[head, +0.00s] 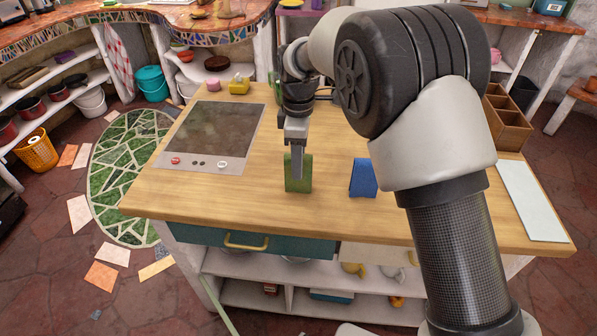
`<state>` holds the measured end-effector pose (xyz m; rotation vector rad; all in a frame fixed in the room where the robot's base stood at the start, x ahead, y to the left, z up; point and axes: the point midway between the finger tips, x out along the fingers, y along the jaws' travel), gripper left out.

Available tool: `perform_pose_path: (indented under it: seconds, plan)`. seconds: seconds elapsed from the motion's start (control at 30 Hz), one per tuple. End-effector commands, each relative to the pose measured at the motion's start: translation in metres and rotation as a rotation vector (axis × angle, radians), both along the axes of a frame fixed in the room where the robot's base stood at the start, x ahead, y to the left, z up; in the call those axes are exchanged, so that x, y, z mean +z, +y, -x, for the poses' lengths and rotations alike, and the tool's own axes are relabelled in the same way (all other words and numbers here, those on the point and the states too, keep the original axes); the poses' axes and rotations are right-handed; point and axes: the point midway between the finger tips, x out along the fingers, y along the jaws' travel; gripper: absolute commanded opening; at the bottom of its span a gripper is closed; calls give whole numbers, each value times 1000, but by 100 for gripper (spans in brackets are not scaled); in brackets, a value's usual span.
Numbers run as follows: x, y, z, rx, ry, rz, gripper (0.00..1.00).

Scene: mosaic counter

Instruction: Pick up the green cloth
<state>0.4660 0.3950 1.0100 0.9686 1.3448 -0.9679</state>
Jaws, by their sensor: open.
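The green cloth (305,177) stands folded on the wooden counter, near its front edge and left of a blue cloth. My gripper (298,172) points down right at the green cloth, its fingers overlapping the cloth's upper left part in the head view. The jaws are open. I cannot tell whether the cloth lies between the fingers or behind them, and part of the cloth is hidden by the gripper.
The blue cloth (363,178) stands to the right. A dark cooktop (213,133) is set in the counter (260,215) at left. A wooden organiser (506,120) and a pale board (533,200) lie at right. A yellow item (239,86) sits at the back.

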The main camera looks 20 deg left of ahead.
Motion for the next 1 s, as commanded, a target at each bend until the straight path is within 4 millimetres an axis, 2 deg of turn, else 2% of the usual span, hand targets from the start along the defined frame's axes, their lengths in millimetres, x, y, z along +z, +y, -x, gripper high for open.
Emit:
perform_pose_path:
  seconds: [0.1,0.3,0.37,0.67,0.77,1.0]
  plan:
    - [0,0,0,0,0,0,42]
    - [1,0,0,0,0,0,8]
    - [1,0,0,-1,0,0,0]
    - [7,0,0,-1,-1,-1,0]
    - [21,0,-1,-2,-2,-4,0]
    - [70,0,-1,-1,-2,-3,0]
